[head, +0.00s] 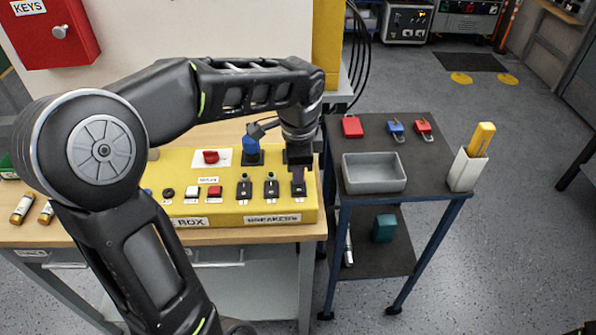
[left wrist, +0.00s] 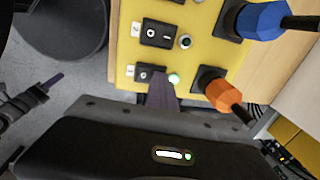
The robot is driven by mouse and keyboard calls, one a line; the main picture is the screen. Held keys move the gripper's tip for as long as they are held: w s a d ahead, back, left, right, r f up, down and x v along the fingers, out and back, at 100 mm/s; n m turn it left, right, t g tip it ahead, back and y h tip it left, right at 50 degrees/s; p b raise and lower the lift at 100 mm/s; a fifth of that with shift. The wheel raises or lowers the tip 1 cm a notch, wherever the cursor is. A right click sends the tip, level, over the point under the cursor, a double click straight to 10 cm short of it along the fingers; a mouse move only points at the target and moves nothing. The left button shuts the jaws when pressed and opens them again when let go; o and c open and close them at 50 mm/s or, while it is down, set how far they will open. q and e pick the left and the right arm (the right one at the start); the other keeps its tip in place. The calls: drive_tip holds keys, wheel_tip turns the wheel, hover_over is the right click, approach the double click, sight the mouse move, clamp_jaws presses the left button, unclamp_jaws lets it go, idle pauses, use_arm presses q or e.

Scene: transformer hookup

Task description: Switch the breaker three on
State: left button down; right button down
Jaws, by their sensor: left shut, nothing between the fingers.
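The yellow breaker box (head: 185,160) sits on the wooden bench, with a row of black breaker switches above its BREAKERS label. My left gripper (head: 298,178) is shut and empty, pointing down over the rightmost one, breaker three. In the left wrist view breaker three (left wrist: 146,72) is partly hidden behind the gripper's purplish fingers (left wrist: 160,92), which are at or very near its rocker. Contact is unclear. The small lamp (left wrist: 174,79) beside it glows pale green. Breaker two (left wrist: 160,33) has a darker lamp (left wrist: 184,41). What looks like my right gripper (left wrist: 40,90) shows at the left edge, its jaws unclear.
Orange (left wrist: 223,95) and blue (left wrist: 262,20) plugs stand in sockets close behind the breakers. A dark cart (head: 420,180) right of the bench carries a grey bin (head: 374,174), padlocks and a white holder (head: 467,170). Floor right of the cart is clear.

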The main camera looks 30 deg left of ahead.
sight(300, 189)
use_arm(q)
drive_tip(key=shift+s+d+f, duration=0.1)
drive_tip(key=shift+s+d, duration=0.05)
drive_tip(key=shift+s+d+r, duration=0.2)
drive_tip(key=shift+s+d, duration=0.15)
drive_tip(key=shift+s, duration=0.1)
drive_tip(key=shift+r, duration=0.1)
drive_tip(key=shift+r+p, duration=0.65)
drive_tip(key=shift+p, duration=0.05)
wheel_tip(300, 189, up, 3)
drive_tip(key=shift+d+f+p, duration=0.1)
drive_tip(key=shift+d+p, duration=0.05)
drive_tip(key=shift+p, duration=1.1)
wheel_tip(300, 189, up, 10)
drive_tip(key=s, duration=0.1)
drive_tip(key=shift+s+d+f+b, duration=0.2)
drive_tip(key=shift+d+b, duration=0.1)
drive_tip(key=shift+b, duration=0.15)
